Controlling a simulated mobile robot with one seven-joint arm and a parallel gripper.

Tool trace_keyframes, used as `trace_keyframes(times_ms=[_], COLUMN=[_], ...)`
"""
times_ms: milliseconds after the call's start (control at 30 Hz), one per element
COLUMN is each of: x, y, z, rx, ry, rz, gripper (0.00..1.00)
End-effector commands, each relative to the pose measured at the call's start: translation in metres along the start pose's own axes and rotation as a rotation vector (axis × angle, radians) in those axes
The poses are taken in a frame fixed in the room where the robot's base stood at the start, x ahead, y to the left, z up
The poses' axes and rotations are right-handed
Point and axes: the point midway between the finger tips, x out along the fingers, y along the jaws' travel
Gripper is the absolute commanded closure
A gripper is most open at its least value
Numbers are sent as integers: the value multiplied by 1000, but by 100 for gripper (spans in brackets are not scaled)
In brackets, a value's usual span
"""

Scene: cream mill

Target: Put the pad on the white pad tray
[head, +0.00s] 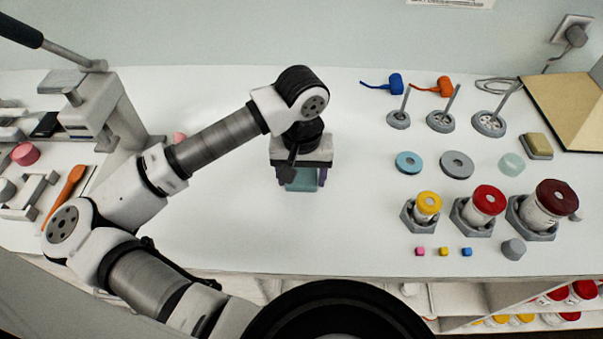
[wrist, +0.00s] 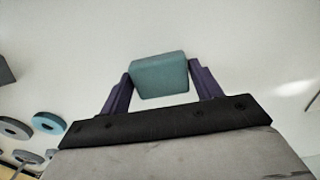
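The pad is a teal block (head: 302,181) below my gripper (head: 304,183), near the middle of the white bench. In the wrist view the pad (wrist: 160,75) sits between the two purple fingers of my gripper (wrist: 160,84), with a finger against each side. My gripper appears shut on it. I cannot tell whether the pad touches the bench or hangs just above it. I cannot pick out the white pad tray with certainty; a white frame-like holder (head: 37,192) lies at the far left.
Jars in grey holders, including a yellow-lidded one (head: 428,204), stand at the right, with rings (head: 457,164) and small cubes (head: 443,252) near them. An olive block (head: 537,144) lies at the far right. A press-like machine (head: 100,105) stands left. The bench around my gripper is clear.

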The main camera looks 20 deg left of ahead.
Motion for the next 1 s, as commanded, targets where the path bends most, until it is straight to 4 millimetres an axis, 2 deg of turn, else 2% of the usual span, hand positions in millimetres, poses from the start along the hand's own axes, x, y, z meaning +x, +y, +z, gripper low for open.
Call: trace_keyframes(times_ms=[33,100,367,567,1000], x=[-1,-1,-1,-9,-100], y=[0,0,0,0,0], z=[0,0,0,-1,-1], rx=[0,0,0,-1,0], ry=[0,0,0,3,5], rz=[0,0,0,-2,-1], gripper=[29,20,20,20,20])
